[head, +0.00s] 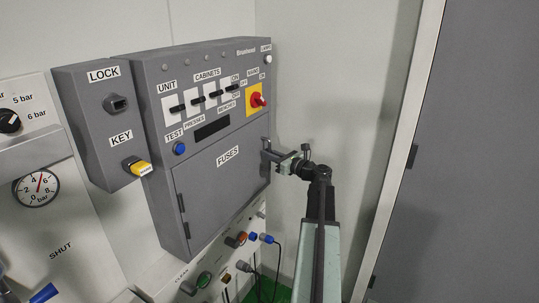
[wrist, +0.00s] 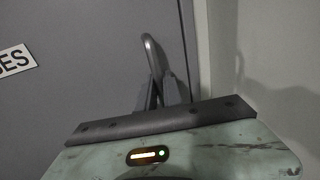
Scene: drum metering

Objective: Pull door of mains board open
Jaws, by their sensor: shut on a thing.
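The mains board (head: 145,75) is a grey box on the wall in the head view. Its lower door (head: 220,190) is a grey panel labelled FUSES, with hinges on its left edge; it looks closed. In the wrist view the door (wrist: 80,90) fills the left side, with a curved grey bar handle (wrist: 152,47) near its right edge. My gripper (head: 268,156) is at the door's right edge and shut on the handle. The jaws also show in the wrist view (wrist: 160,92). The handle's lower part is hidden by the jaws.
A LOCK and KEY box (head: 95,120) with a yellow key (head: 138,167) adjoins the board's left. A red rotary switch (head: 258,100) is above the door. Plugs and cables (head: 266,238) hang below. A grey door with a pale frame (head: 400,150) stands at right.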

